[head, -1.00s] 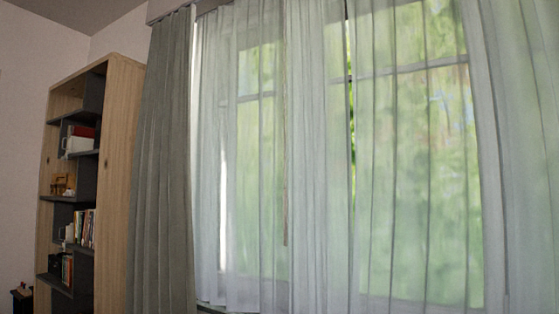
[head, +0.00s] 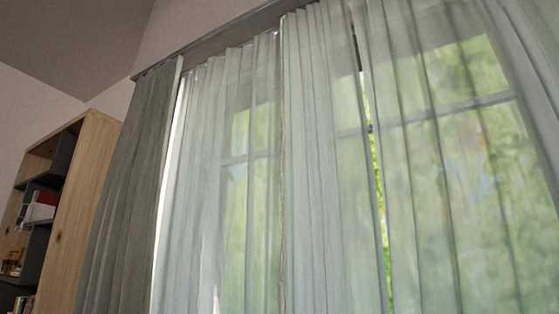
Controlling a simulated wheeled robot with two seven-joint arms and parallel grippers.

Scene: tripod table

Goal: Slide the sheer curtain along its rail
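The sheer curtain (head: 320,160) hangs in pale, see-through pleated panels across the window, in the middle and right of the head view. A narrow gap with bright green foliage shows between two panels right of centre. The rail (head: 225,40) runs along the top, rising to the right, and its right part is out of frame. Neither of my grippers is in view.
A thick grey-green drape (head: 125,190) hangs at the left end of the rail. A wooden bookshelf (head: 75,210) with dark shelves stands left of it. The window (head: 460,170) lies behind the sheers. The floor is out of view.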

